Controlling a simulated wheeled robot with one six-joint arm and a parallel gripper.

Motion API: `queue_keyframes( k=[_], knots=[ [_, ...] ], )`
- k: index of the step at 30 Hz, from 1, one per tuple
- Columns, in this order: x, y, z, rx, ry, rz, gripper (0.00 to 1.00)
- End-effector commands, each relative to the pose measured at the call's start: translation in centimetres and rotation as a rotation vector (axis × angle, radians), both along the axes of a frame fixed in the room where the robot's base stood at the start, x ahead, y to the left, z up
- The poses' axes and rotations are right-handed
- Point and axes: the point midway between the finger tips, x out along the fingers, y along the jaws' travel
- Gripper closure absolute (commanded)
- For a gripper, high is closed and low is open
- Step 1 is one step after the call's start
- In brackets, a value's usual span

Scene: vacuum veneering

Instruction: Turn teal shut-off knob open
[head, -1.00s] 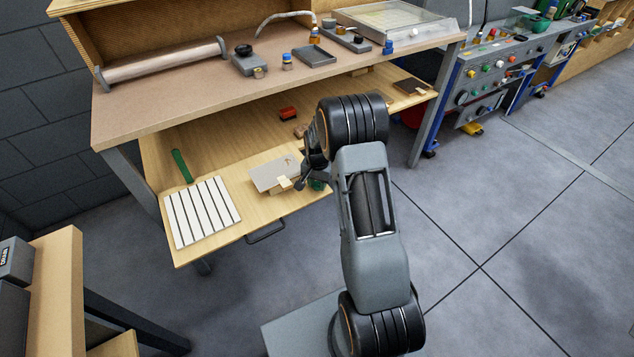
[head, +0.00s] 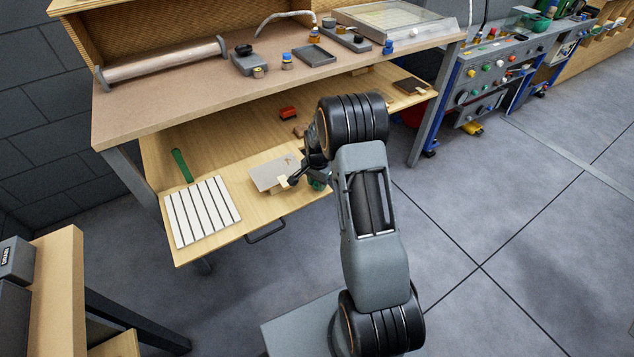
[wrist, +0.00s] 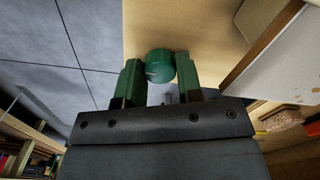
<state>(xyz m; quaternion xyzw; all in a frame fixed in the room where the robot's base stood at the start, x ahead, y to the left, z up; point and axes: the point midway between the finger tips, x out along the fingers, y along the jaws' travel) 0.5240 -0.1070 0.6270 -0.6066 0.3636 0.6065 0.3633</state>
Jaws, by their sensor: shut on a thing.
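The teal knob (wrist: 159,66) is a round green cap near the front edge of the pale wooden lower board, between my fingertips in the wrist view. In the head view it shows only partly (head: 317,185), behind my gripper. My gripper (wrist: 157,73) has green finger pads, one on each side of the knob, and is shut on it. In the head view my gripper (head: 308,178) is dark and partly hidden by my own wrist. A pale mark shows on the knob's face; whether it is at open or closed I cannot tell.
A grey plate (head: 268,175) on a small wood block lies left of my gripper. A white slatted panel (head: 203,212), a green strip (head: 182,166) and a red block (head: 288,113) lie on the lower board. The workbench top (head: 160,105) overhangs behind. Floor to the right is clear.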

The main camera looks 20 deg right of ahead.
Motion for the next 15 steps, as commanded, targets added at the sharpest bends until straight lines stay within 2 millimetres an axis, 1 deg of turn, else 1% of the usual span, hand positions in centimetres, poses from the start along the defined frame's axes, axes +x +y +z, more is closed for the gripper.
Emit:
queue_keyframes(
  k=[2,3,11,15],
  knots=[
    [0.01,-0.03,0.02,0.0,-0.001,-0.002,0.9],
    [0.01,-0.03,0.02,0.0,0.0,-0.002,0.66],
    [0.0,0.01,0.02,0.0,0.0,0.0,0.41],
    [0.01,0.03,0.01,0.0,0.0,0.001,0.41]
  ],
)
